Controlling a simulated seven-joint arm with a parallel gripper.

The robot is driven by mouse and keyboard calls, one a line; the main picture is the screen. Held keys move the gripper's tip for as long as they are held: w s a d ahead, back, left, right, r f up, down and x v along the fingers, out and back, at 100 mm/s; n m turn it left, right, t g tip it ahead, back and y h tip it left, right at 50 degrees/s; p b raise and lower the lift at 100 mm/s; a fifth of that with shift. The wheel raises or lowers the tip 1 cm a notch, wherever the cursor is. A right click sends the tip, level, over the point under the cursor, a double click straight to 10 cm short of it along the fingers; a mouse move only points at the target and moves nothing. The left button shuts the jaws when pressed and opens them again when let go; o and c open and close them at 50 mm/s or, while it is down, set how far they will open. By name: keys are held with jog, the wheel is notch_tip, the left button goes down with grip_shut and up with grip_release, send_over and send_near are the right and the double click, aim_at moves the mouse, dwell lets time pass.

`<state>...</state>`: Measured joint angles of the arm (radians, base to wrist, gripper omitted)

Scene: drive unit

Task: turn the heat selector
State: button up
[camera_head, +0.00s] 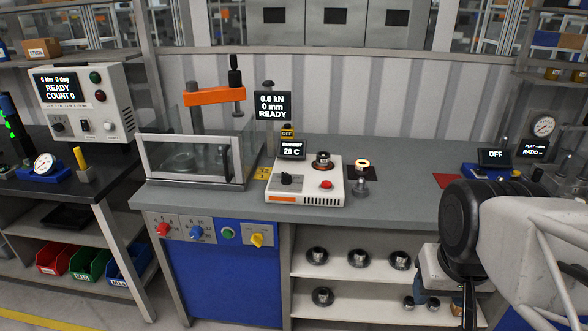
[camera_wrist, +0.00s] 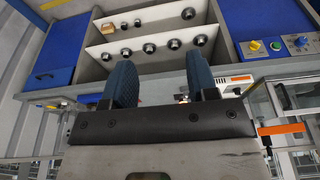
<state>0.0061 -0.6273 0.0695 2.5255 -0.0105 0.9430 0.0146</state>
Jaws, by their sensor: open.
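The heater unit (camera_head: 308,186) is a low white box on the grey bench, with an orange label and a vent on its front. Its black selector knob (camera_head: 288,179) is on the top left, and a red button (camera_head: 326,185) is to the right. The display (camera_head: 291,150) behind it reads STANDBY 20 C. My gripper (camera_head: 443,297) is low at the right, in front of the bench, well away from the knob. In the wrist view my gripper (camera_wrist: 160,82) has its two blue fingers apart with nothing held. The knob is not clear in that view.
A dark ring (camera_head: 322,160) sits on the heater unit. A post with a glowing ring top (camera_head: 362,172) stands just right of it. The glass-guarded press (camera_head: 195,150) is to the left. Several bearings lie on the shelf (camera_head: 340,271) below. Bare bench (camera_head: 400,200) lies right of the heater.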

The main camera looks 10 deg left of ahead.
jog(key=shift+w+r, duration=0.2)
jog(key=shift+w, duration=0.2)
jog(key=shift+c, duration=0.7)
jog(key=w+a+r+n, duration=0.1)
jog(key=w+a+r, duration=0.1)
jog(key=w, duration=0.5)
jog(key=w+a+r+n, duration=0.1)
jog(key=w+a+r, duration=0.15)
jog(key=w, duration=0.45)
jog(key=n+g, duration=0.3)
jog(key=n, duration=0.4)
send_over(286, 173)
jog(key=f, duration=1.3)
jog(key=shift+s+d+f, duration=0.35)
jog(key=shift+s, duration=0.05)
jog(key=shift+w+a+f, duration=0.25)
jog(key=shift+a, duration=0.05)
jog(key=shift+f, duration=0.1)
jog(key=shift+f, duration=3.8)
